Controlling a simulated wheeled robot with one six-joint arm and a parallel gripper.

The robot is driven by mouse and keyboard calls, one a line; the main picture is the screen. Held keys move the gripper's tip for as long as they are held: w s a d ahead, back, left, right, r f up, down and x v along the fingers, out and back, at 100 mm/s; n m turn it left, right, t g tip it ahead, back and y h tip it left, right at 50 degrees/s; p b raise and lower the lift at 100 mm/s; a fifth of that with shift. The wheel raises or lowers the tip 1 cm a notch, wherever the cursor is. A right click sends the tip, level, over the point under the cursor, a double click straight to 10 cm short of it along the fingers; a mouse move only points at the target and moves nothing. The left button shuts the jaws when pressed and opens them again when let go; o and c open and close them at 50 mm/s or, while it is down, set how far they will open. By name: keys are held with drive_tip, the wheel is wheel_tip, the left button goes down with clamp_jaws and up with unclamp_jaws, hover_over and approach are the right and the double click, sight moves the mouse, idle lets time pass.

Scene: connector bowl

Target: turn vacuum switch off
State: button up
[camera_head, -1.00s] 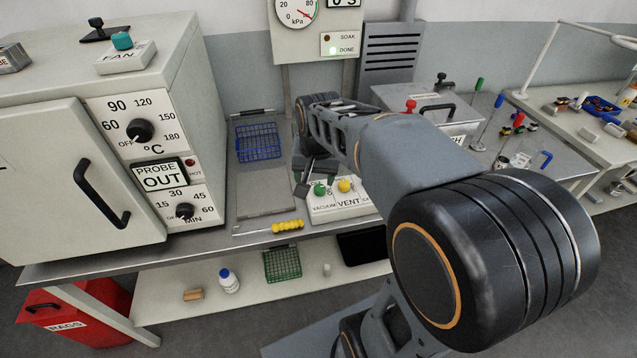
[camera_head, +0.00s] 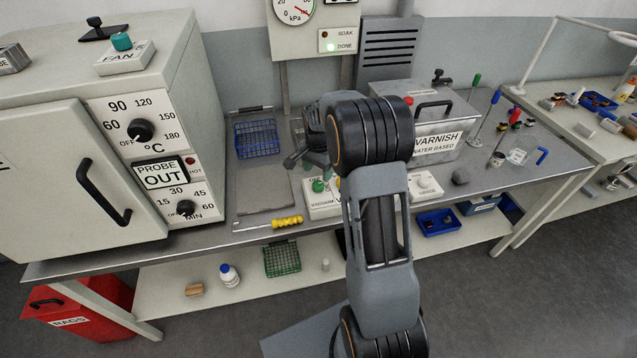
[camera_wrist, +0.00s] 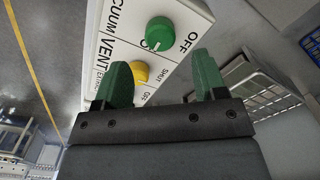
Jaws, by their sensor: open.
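The vacuum switch is a green knob (camera_head: 319,186) on a white control box (camera_head: 318,208) at the middle of the bench. In the wrist view the green knob (camera_wrist: 160,33) is large, with "OFF" printed beside it, just beyond my fingertips. A yellow vent knob (camera_wrist: 139,71) sits next to it, near my left finger. My gripper (camera_wrist: 160,82) has its two green fingertips apart, with nothing between them. In the head view my gripper (camera_head: 293,161) is up and left of the green knob, and my arm hides most of the yellow knob.
A blue wire basket (camera_head: 257,138) stands behind on the bench. A yellow-handled tool (camera_head: 287,221) lies at the front edge. A white box with a pale knob (camera_head: 425,187) is right of my arm.

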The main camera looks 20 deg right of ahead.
sight(318, 184)
drive_tip(key=shift+f+p, duration=0.3)
drive_tip(key=shift+f, duration=2.85)
drive_tip(key=shift+c, duration=0.5)
drive_tip(key=c, duration=0.8)
